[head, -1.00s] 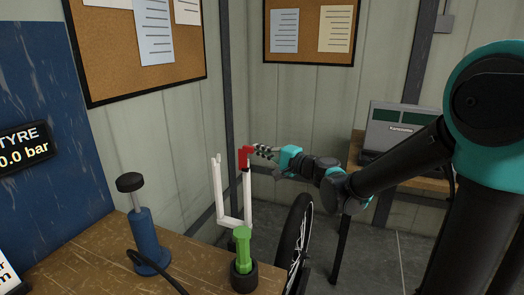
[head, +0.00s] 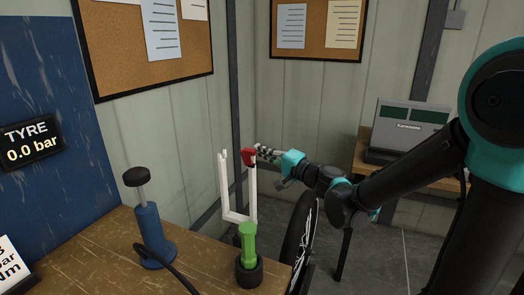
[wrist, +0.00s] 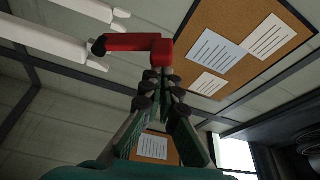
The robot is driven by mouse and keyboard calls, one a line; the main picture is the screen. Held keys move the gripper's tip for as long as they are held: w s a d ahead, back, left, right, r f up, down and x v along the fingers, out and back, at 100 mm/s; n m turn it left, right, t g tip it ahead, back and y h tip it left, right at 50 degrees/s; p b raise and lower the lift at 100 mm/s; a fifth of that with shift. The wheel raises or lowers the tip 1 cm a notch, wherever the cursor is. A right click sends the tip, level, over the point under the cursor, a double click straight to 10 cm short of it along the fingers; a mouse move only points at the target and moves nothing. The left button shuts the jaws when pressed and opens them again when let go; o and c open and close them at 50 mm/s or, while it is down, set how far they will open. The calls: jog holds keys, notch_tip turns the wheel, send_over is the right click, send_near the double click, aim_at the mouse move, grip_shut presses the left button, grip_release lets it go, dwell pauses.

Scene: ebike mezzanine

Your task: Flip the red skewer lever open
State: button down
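The red skewer lever (head: 249,158) is at the top of the right prong of an upright white fork (head: 224,190). In the wrist view the lever (wrist: 135,42) runs across from a dark pivot at the prong's end and bends toward my gripper at its right end. My gripper (head: 262,152) is just right of the lever, coming in from the right. In the wrist view my gripper's fingertips (wrist: 162,77) are close together just below the bent end, with nothing seen between them. I cannot tell whether they touch the lever.
A blue pump (head: 150,232) with a dark cable stands to the left. A wheel (head: 299,238) is beside the bench's right edge. A grey case (head: 407,130) sits on the back table.

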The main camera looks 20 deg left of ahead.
jog(key=shift+s+a, duration=0.1)
jog(key=shift+s, duration=0.15)
jog(key=w+d+r, duration=0.1)
jog(key=w+r, duration=0.1)
jog(key=w, duration=0.2)
jog(key=f+v, duration=0.1)
jog(key=v, duration=0.8)
jog(key=shift+d, duration=0.35)
jog(key=shift+s+f, duration=0.1)
